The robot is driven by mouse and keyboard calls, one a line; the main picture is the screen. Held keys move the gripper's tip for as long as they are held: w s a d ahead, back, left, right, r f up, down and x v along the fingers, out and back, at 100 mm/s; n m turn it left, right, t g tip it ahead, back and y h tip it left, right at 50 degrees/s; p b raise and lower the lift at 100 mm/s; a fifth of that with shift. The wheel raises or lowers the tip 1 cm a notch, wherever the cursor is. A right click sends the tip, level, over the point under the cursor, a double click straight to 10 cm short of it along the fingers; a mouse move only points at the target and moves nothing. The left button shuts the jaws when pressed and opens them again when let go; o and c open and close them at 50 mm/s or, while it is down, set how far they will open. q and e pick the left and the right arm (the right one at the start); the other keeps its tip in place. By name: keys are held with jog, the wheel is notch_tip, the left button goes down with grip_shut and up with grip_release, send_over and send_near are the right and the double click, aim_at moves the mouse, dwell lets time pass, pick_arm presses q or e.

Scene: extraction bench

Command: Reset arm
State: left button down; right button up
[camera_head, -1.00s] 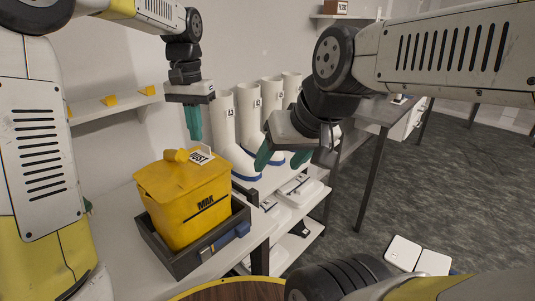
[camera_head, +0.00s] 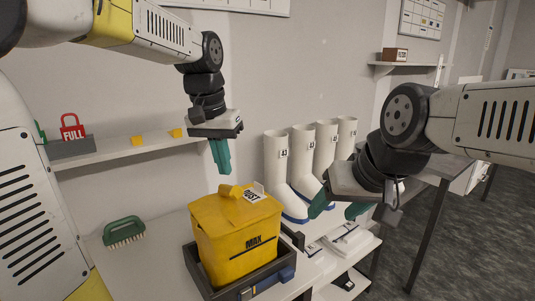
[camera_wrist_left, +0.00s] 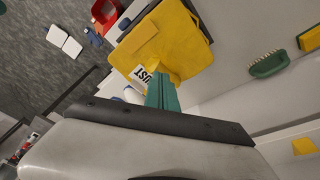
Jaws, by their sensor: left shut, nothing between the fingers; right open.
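My left gripper (camera_head: 220,156) is in the head view above and a little behind the yellow dust bin. Its green fingers are together and hold nothing. In the left wrist view its fingers (camera_wrist_left: 161,92) point toward the bin's lid, apart from it. My right gripper (camera_head: 338,207) hangs at the right, in front of the white boots, with its green fingers spread and empty. The yellow bin (camera_head: 236,240), marked MAX and with a DUST tag, stands closed in a dark tray (camera_head: 213,291) on the bench.
A green brush (camera_head: 124,231) lies on the bench left of the bin. A wall shelf (camera_head: 120,158) holds a red FULL lock tag (camera_head: 72,128) and yellow blocks. Several white boots (camera_head: 277,160) stand behind my right gripper. A dark-legged table (camera_head: 428,228) is at the right.

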pick_arm(q)
jog(key=s+a+f+n+t, duration=0.1)
jog(key=s+a+t, duration=0.1)
jog(key=s, duration=0.5)
jog(key=s+a+f+n+t, duration=0.2)
jog(key=s+a, duration=0.2)
jog(key=s, duration=0.3)
jog(key=shift+f+h, duration=0.25)
jog(key=shift+h, duration=0.15)
